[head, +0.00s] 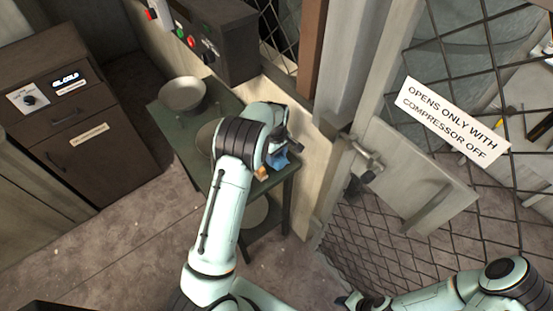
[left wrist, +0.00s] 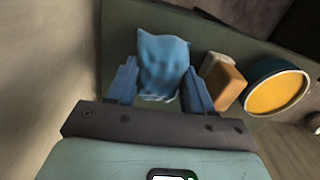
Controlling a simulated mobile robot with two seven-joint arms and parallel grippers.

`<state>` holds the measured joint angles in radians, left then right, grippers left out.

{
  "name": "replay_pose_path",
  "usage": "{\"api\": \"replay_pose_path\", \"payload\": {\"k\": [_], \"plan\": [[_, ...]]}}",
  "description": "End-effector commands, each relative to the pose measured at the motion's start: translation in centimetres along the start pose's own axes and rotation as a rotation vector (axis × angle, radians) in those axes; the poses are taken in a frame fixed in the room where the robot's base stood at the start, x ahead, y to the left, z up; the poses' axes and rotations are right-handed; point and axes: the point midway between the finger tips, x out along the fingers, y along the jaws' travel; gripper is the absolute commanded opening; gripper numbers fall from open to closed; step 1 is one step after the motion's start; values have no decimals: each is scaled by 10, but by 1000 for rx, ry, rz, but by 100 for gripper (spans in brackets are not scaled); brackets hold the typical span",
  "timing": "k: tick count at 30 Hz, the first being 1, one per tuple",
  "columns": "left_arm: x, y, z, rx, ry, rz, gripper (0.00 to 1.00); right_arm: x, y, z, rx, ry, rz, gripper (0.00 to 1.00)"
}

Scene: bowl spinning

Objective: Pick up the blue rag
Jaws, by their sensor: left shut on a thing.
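The blue rag (left wrist: 162,62) is bunched between the two fingers of my left gripper (left wrist: 160,82) in the left wrist view. The gripper is shut on it. In the head view the rag (head: 279,161) shows as a small blue patch under my left gripper (head: 282,148), over the near right end of the dark green table (head: 225,98). I cannot tell whether the rag still touches the tabletop. My right gripper (head: 360,301) shows only in part at the bottom edge, far from the rag; its jaws are unclear.
Beside the rag are a block with an orange-brown face (left wrist: 226,85) and a round container with a yellow-orange top (left wrist: 277,88). A grey bowl (head: 183,94) stands at the table's far left. A wall with a control box and a wire-mesh gate (head: 440,165) border the right.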

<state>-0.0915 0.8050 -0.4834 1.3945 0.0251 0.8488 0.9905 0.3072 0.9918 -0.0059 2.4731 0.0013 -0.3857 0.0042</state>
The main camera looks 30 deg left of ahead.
Motion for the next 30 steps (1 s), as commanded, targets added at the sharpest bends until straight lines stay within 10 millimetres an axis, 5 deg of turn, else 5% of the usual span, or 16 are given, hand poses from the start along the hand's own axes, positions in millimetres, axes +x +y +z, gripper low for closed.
{"api": "replay_pose_path", "payload": {"k": [15, 21, 30], "plan": [[-139, 1, 0, 1, 2, 5, 22, 0, 0, -1, 0, 1, 0, 43], [-167, 0, 0, 0, 1, 2, 22, -1, 0, -1, 0, 1, 0, 43], [-176, 0, 0, 0, 0, -1, 22, -1, 0, -1, 0, 1, 0, 43]]}}
